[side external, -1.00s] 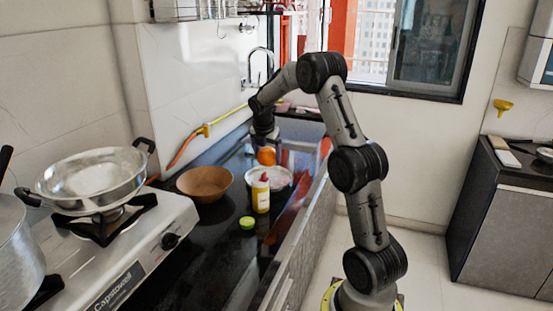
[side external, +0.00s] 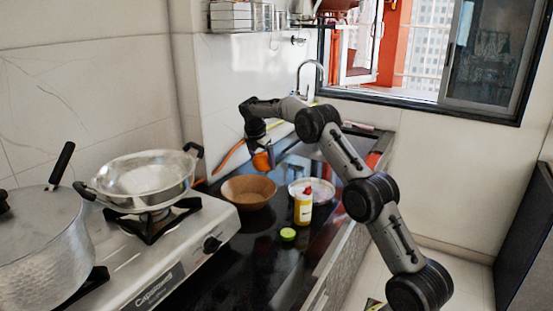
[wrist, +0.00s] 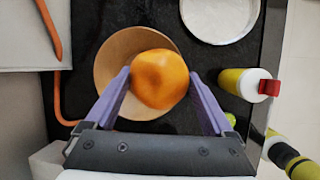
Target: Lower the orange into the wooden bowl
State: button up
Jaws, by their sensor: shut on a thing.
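My gripper (wrist: 160,88) is shut on the orange (wrist: 158,78), with one purple finger on each side of it in the wrist view. In the side view the orange (side external: 262,162) hangs below my gripper, above the far side of the wooden bowl (side external: 248,194). In the wrist view the wooden bowl (wrist: 107,70) lies behind the orange, which covers the bowl's right part. The bowl stands upright on the dark counter. What is inside the bowl is partly hidden by the orange.
A white plate (side external: 303,187) and a yellow bottle with a red cap (side external: 303,209) stand right of the bowl. A green lime piece (side external: 288,234) lies nearer. The stove (side external: 180,250) with a steel pan (side external: 150,177) and a pot (side external: 40,238) is at the left.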

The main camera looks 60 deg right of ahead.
jog(key=w+a+f, duration=0.1)
jog(key=w+f, duration=0.1)
jog(key=w, duration=0.3)
jog(key=shift+w+a+f, duration=0.25)
jog(key=shift+w+f, duration=0.05)
jog(key=shift+w, duration=0.1)
jog(key=shift+d, duration=0.15)
jog(key=shift+w+d, duration=0.1)
jog(key=shift+d, duration=0.15)
dwell(0.4)
jog(key=shift+f, duration=2.9)
jog(key=shift+f, duration=2.8)
dwell(0.6)
